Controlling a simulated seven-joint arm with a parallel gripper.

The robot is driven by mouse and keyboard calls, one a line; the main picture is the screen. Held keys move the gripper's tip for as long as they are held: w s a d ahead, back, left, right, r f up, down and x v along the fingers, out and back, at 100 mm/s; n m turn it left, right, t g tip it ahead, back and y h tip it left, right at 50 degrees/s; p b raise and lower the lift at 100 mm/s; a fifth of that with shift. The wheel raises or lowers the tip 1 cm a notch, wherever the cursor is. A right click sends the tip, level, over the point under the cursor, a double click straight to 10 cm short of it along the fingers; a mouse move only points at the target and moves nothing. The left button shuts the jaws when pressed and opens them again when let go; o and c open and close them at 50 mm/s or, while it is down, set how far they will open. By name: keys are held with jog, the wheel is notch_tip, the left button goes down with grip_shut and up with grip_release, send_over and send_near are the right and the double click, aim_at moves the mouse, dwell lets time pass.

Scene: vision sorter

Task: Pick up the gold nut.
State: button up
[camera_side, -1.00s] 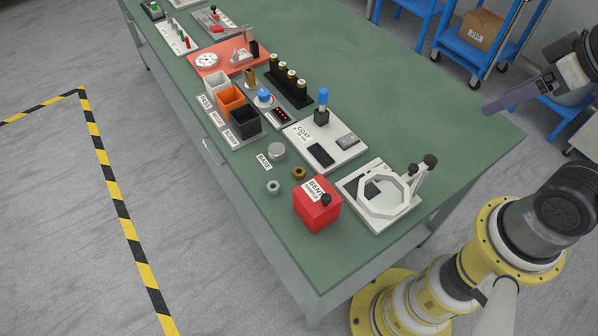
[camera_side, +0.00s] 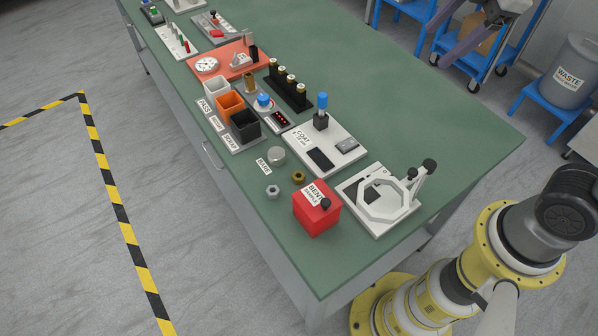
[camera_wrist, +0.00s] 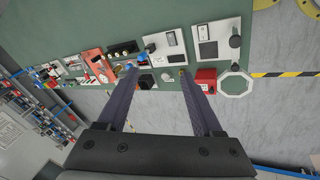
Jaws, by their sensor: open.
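The gold nut (camera_side: 298,177) lies flat on the green bench in the side view, between the round silver knob-like part and the red box. A silver nut (camera_side: 272,192) lies to its left. In the wrist view the gold nut is too small to make out surely, near the tip of the right finger.
The red box (camera_side: 316,209) stands close to the gold nut. A round silver part (camera_side: 276,155) lies behind it. A white coat plate (camera_side: 337,160), an octagonal ring fixture (camera_side: 418,206) and sorting bins (camera_side: 245,125) stand nearby. The bench's right side is clear.

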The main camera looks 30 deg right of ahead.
jog(key=w+a+f+n+g, duration=0.2)
jog(key=w+a+f+n, duration=0.1)
jog(key=w+a+n, duration=0.25)
jog(key=n+g, duration=0.3)
jog(key=n, duration=0.2)
send_over(299, 172)
jog(key=s+a, duration=0.1)
jog(key=s, duration=0.1)
notch_tip(299, 172, down, 15)
jog(key=shift+h, duration=0.3)
jog(key=f, duration=0.8)
jog(key=shift+w+f, duration=0.15)
jog(key=shift+w, duration=0.1)
jog(key=shift+w+d+f, duration=0.1)
jog(key=shift+w+f, duration=0.1)
jog(key=shift+f, duration=1.15)
jog(key=shift+w+d+f, duration=0.1)
jog(key=shift+w+f, duration=0.05)
jog(key=shift+f, duration=1.15)
grip_shut()
